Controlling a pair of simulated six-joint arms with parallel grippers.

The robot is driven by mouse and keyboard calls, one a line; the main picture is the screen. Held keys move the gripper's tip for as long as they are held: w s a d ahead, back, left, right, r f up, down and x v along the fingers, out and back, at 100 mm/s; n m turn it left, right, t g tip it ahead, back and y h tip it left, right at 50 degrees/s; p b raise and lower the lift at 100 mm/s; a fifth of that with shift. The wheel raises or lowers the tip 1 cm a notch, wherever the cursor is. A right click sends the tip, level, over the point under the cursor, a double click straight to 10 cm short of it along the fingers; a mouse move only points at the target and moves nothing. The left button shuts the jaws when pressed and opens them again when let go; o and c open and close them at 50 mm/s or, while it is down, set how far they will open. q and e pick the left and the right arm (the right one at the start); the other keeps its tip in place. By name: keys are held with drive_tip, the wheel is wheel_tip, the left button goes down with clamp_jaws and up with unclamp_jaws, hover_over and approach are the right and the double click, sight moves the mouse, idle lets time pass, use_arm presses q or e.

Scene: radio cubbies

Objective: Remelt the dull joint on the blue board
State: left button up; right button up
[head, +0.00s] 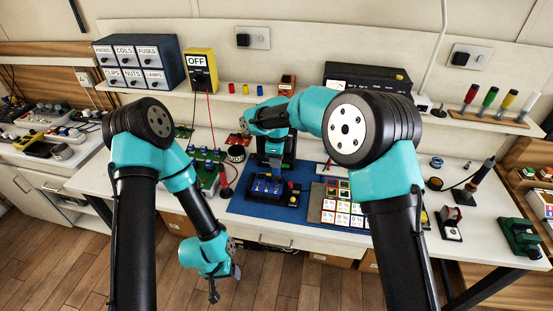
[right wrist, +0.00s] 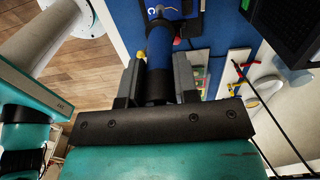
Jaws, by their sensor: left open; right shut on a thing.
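The blue board (head: 268,186) sits in a black holder on the blue mat (head: 240,205) in the middle of the bench. The dull joint is too small to make out. My right gripper (head: 275,160) is above and just behind the board in the head view, partly hidden by its own arm. In the right wrist view it is shut on a blue-handled tool (right wrist: 159,42) with a black collar. I cannot tell whether the tool's tip touches the board. My left gripper (head: 213,293) is open and empty, hanging low in front of the bench.
Green boards (head: 208,172) lie left of the mat. A yellow meter (head: 201,70) reads OFF on the shelf.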

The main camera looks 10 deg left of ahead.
drive_tip(key=shift+f, duration=0.55)
idle(2.9)
drive_tip(key=shift+r, duration=0.1)
drive_tip(key=shift+r, duration=3)
